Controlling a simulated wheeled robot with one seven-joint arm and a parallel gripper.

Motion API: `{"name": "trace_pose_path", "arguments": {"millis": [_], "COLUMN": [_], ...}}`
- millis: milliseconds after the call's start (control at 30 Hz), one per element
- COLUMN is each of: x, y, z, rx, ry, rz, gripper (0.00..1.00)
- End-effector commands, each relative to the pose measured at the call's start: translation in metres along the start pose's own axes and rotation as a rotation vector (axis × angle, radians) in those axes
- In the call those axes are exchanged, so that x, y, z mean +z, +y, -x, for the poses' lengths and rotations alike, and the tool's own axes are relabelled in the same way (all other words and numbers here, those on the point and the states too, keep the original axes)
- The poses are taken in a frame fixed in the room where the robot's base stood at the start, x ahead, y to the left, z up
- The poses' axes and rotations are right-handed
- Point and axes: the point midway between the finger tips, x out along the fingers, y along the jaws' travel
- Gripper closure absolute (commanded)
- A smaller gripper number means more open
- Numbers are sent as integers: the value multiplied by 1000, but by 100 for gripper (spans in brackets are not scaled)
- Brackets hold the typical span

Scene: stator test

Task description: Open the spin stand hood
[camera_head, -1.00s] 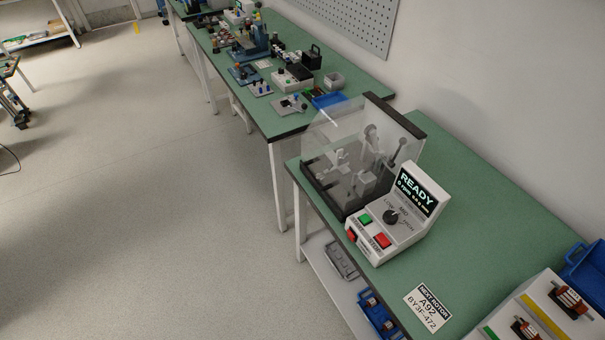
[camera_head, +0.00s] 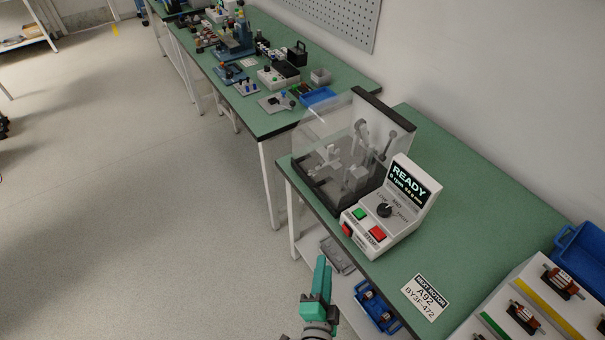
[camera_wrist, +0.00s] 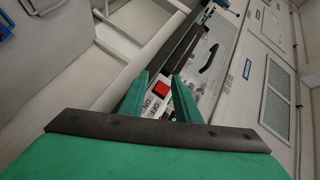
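The spin stand (camera_head: 325,190) stands on the near green bench. Its clear hood (camera_head: 335,125) is down over the grey fixtures inside, with a dark bar (camera_head: 384,108) along its top rear edge. The control box (camera_head: 385,215) at its front right shows READY, a dial, a green button and a red button. My gripper (camera_head: 322,262) is low in front of the bench edge, below and apart from the stand. In the wrist view its two green fingers (camera_wrist: 160,78) are apart with nothing between them.
A NEXT ROTOR card (camera_head: 425,297) lies on the bench top (camera_head: 480,205). Rotors sit on a white rack (camera_head: 500,325) beside a blue bin (camera_head: 580,255). A lower shelf holds a blue tray (camera_head: 378,308). Another bench (camera_head: 270,122) with equipment stands beyond. Floor at left is clear.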

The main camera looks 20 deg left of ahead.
Motion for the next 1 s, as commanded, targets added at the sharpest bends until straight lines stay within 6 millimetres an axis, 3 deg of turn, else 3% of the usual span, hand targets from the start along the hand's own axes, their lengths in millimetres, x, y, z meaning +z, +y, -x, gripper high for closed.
{"name": "trace_pose_path", "arguments": {"millis": [33,200,333,500,767,1000], "x": [-2,-1,-1,-1,5,12], "y": [-13,-57,-91,-124,-142,-149], "z": [-19,-71,-100,-121,-134,-169], "rx": [-28,-94,-131,-155,-163,-162], "ry": [-19,-122,-207,-291,-339,-333], "rz": [-62,-283,-417,-523,-566,-564], "gripper": [71,71,71,71,71,71]}}
